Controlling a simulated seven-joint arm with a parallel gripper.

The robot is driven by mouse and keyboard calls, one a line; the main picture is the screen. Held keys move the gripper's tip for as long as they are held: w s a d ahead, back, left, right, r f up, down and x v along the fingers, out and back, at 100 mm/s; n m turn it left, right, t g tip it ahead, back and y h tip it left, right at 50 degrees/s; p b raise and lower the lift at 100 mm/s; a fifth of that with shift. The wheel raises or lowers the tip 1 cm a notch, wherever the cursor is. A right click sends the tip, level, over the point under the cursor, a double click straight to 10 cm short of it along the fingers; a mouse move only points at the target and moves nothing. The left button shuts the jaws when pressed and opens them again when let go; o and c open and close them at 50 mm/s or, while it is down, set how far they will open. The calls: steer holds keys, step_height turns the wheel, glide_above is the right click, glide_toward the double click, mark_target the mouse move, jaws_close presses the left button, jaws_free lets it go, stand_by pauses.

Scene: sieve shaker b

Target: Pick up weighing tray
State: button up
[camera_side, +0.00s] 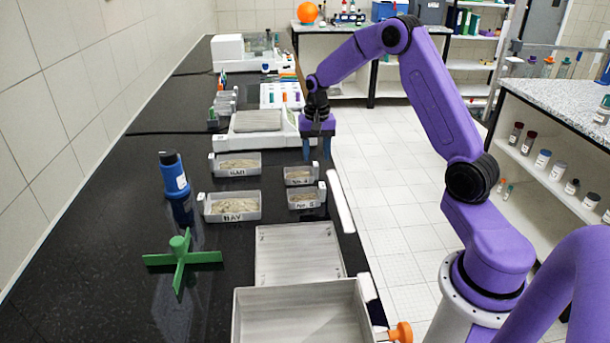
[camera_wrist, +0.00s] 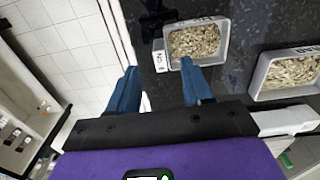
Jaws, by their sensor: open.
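Several pale trays with grainy sample in them stand on the black bench; I cannot tell by name which is the weighing tray. Two small ones, a far one (camera_side: 300,176) and a nearer one (camera_side: 306,198), are on the right. Two larger ones, a far one (camera_side: 236,164) and a nearer one (camera_side: 232,206), are to their left. My gripper (camera_side: 317,152) is open and empty, pointing down above the bench near the far small tray. In the wrist view the gripper (camera_wrist: 159,66) has blue fingers apart; a small tray (camera_wrist: 225,45) lies just beyond the right fingertip, with a larger tray (camera_wrist: 262,70) farther right.
A balance-like device (camera_side: 255,123) stands behind the trays. A blue bottle (camera_side: 174,176) and green cross-shaped piece (camera_side: 180,258) are at left. A flat empty tray (camera_side: 298,254) and a larger box (camera_side: 303,312) fill the front. A white bar (camera_side: 340,203) lies along the bench edge.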

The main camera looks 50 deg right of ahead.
mark_target(315, 164)
steer(key=shift+a+f, duration=0.2)
steer(key=shift+f, duration=2.5)
jaws_close()
